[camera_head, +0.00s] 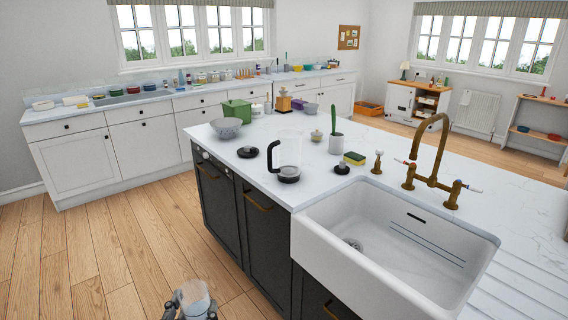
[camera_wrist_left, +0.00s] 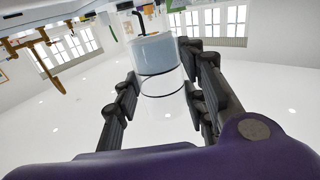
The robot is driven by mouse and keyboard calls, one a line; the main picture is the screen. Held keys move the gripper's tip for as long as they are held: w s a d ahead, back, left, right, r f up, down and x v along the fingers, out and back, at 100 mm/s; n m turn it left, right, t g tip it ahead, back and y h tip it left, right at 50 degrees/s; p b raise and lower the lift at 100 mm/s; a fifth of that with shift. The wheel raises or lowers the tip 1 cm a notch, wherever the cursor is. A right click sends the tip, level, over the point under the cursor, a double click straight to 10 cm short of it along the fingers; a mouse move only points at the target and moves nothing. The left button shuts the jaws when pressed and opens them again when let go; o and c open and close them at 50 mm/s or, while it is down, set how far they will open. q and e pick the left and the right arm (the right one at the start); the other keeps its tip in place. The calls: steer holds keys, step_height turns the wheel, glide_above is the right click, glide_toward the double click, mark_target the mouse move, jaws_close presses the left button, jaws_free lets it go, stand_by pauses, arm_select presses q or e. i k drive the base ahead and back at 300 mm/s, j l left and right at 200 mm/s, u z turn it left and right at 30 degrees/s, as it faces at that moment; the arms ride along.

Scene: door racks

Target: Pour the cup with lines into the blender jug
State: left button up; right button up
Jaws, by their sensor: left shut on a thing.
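The blender jug (camera_head: 289,151) is clear, with a black handle on its left side and a dark base. It stands upright on the white island counter, left of the sink. My left gripper (camera_head: 190,304) is at the bottom edge of the head view, low in front of the island and well apart from the jug. It is shut on a clear cup (camera_head: 196,294). In the left wrist view the cup (camera_wrist_left: 158,56) sits between the fingers (camera_wrist_left: 160,95) of the gripper. It shows thin dark rings and a pale bluish content; that view looks upside down. My right gripper is not in view.
A white sink (camera_head: 390,250) with a brass tap (camera_head: 437,155) fills the counter's right front. Near the jug are a black lid-like disc (camera_head: 247,152), a grey bowl (camera_head: 226,127), a green-and-yellow sponge (camera_head: 354,158) and a plant-like green item (camera_head: 334,120). The wooden floor (camera_head: 130,240) at left is clear.

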mark_target(289, 143)
steer(key=i+j+z, duration=0.15)
steer(key=i+j, duration=0.15)
steer(key=i+j+z, duration=0.1)
steer(key=i+j, duration=0.15)
steer(key=i+j+z, duration=0.15)
steer(key=i+j, duration=0.15)
steer(key=i+j+z, duration=0.15)
steer(key=j, duration=0.3)
steer(key=i+j+z, duration=0.1)
steer(key=i+j, duration=0.2)
steer(key=i+j+z, duration=0.15)
steer(key=j, duration=0.4)
steer(key=i+j+z, duration=0.15)
steer(key=j, duration=0.25)
steer(key=i+j+z, duration=0.1)
steer(key=i+j, duration=0.15)
steer(key=j, duration=0.25)
